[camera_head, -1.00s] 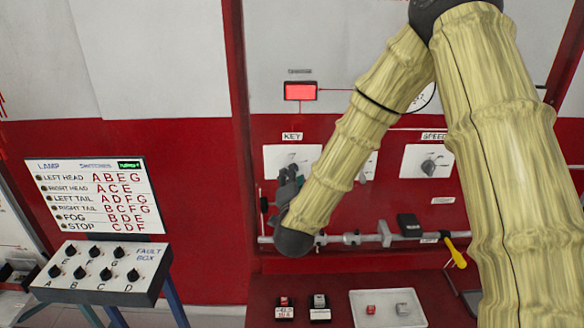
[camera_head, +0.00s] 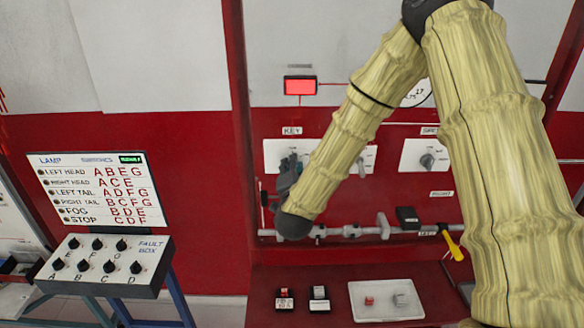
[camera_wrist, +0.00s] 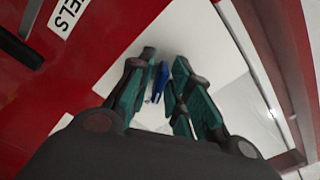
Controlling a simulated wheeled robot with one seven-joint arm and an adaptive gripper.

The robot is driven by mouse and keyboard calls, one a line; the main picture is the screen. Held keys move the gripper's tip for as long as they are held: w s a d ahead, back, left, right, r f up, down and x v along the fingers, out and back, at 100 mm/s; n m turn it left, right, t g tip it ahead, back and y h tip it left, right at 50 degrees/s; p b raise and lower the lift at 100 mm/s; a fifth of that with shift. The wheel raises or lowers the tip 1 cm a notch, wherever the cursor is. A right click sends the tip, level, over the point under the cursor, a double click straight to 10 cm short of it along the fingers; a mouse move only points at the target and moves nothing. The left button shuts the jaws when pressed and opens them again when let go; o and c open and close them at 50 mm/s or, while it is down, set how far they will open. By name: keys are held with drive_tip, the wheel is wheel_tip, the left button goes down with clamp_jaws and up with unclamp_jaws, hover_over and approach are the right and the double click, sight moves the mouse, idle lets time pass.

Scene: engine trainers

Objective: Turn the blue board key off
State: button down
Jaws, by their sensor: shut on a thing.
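The blue key (camera_wrist: 160,77) shows in the wrist view between my gripper's (camera_wrist: 163,72) green-and-black fingers, in front of a white panel. My gripper is shut on it. In the head view my gripper (camera_head: 288,175) reaches the white key panel (camera_head: 272,150) under the KEY label (camera_head: 292,130). There my gripper and forearm cover the key and much of the panel, so the key's angle cannot be read. The red lamp (camera_head: 300,86) above the panel is lit.
A speed knob (camera_head: 427,161) is on a white plate at the right. A metal rail (camera_head: 350,231) runs below the key panel. A fault box (camera_head: 105,266) with several black knobs stands at the left. A white tray (camera_head: 385,314) lies on the red bench below.

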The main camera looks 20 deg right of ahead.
drive_tip(key=n+b, duration=0.2)
drive_tip(key=n, duration=0.1)
drive_tip(key=shift+f+b, duration=0.2)
drive_tip(key=shift+b, duration=0.1)
drive_tip(key=n+b, duration=0.2)
drive_tip(key=shift+n, duration=0.3)
drive_tip(key=n+b, duration=0.2)
drive_tip(key=n, duration=0.4)
drive_tip(key=shift+b, duration=0.4)
drive_tip(key=shift+n, duration=0.3)
drive_tip(key=c, duration=1.6)
unclamp_jaws()
drive_tip(key=shift+r, duration=0.1)
drive_tip(key=shift+s, duration=0.15)
drive_tip(key=v, duration=1.1)
drive_tip(key=shift+s, duration=0.35)
